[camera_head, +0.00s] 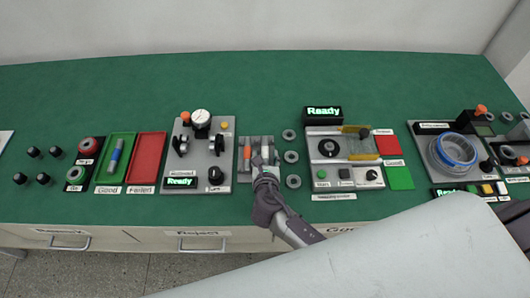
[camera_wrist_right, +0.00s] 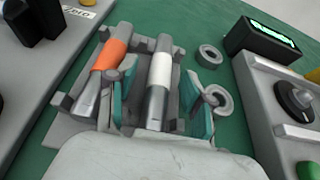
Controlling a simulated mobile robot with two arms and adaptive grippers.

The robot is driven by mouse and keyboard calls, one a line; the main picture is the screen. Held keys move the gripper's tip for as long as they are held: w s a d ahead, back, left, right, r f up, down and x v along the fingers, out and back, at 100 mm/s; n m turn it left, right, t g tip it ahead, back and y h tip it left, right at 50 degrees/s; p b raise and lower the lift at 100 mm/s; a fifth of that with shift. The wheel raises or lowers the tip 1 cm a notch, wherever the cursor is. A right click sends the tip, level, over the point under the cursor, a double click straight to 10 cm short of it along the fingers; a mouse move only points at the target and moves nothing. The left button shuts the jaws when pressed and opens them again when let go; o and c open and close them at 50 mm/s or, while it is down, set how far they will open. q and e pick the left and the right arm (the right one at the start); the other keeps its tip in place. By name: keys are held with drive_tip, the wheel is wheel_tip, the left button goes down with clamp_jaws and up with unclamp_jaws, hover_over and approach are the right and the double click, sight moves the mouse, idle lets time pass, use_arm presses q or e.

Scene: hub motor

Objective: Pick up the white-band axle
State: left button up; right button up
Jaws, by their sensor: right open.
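The white-band axle (camera_wrist_right: 160,78) is a grey metal rod with a white band, lying in a grey rack (camera_wrist_right: 62,128). My right gripper (camera_wrist_right: 160,112) is open, with one teal-padded finger on each side of this axle; gaps show between the pads and the rod. The orange-band axle (camera_wrist_right: 108,58) lies beside it in the rack, just left of the left finger. In the head view the white-band axle (camera_head: 264,152) shows just beyond my right gripper (camera_head: 265,170), which hides its near end. My left gripper is out of view.
Several grey rings (camera_head: 291,157) lie right of the rack. A grey station with a dial (camera_head: 200,117) stands left, and a station with a lit display (camera_head: 322,112) stands right. Green and red trays (camera_head: 146,158) lie further left. Bare green table lies behind.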

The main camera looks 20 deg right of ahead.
clamp_jaws()
drive_tip(key=shift+r, duration=0.2)
idle(0.3)
